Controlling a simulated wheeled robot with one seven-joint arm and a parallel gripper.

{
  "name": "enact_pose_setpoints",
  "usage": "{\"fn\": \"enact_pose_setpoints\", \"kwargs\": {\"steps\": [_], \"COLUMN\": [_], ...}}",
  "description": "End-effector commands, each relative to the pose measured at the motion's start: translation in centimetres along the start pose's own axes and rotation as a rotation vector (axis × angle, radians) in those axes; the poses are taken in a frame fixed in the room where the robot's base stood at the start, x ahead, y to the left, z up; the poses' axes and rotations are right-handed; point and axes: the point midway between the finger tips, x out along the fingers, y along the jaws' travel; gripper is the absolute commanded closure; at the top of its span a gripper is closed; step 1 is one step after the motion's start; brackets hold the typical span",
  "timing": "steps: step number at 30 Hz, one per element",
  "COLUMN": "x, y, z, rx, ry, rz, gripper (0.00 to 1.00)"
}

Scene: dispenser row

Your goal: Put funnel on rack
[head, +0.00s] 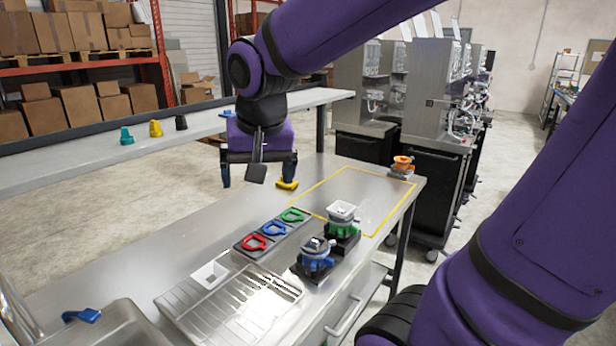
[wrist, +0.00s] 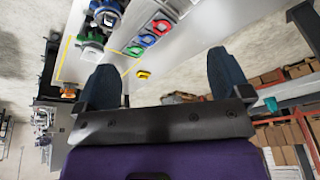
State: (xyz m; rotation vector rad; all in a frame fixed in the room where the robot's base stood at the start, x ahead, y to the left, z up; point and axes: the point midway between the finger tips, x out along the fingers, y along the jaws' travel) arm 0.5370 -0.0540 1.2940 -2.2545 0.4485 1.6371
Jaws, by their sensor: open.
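A white square funnel-like piece (head: 209,275) sits at the left end of the metal drip tray. Another white square hopper (head: 341,211) sits on top of the green-bodied device (head: 342,229). A black holder (head: 247,246) with red, blue and green rings lies behind the drip tray; I cannot tell whether it is the rack. My gripper (head: 257,184) is open and empty above the far part of the table, pointing down. A small yellow piece (head: 287,185) lies near its right finger; it also shows between the fingers in the wrist view (wrist: 143,74).
A blue-bodied device (head: 316,258) stands on the front side of the table, and an orange one (head: 402,167) at the far corner. A yellow outline (head: 350,176) marks mostly bare table. A raised shelf (head: 70,150) with small coloured cones runs behind. A sink (head: 100,325) is front left.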

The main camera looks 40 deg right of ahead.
Motion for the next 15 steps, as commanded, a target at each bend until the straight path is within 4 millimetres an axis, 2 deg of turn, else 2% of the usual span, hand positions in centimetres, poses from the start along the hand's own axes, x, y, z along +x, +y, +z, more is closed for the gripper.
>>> {"fn": "enact_pose_setpoints", "kwargs": {"steps": [1, 6, 10, 15], "x": [-1.1, -3.5, -4.5, -5.1], "y": [0.8, 3.2, 4.6, 5.6], "z": [1.0, 4.1, 6.1, 7.6], "rx": [-0.045, -0.222, -0.334, -0.419], "ry": [0.021, 0.077, 0.112, 0.139], "rz": [-0.015, -0.056, -0.082, -0.099], "gripper": [0.05, 0.05, 0.05, 0.05]}}
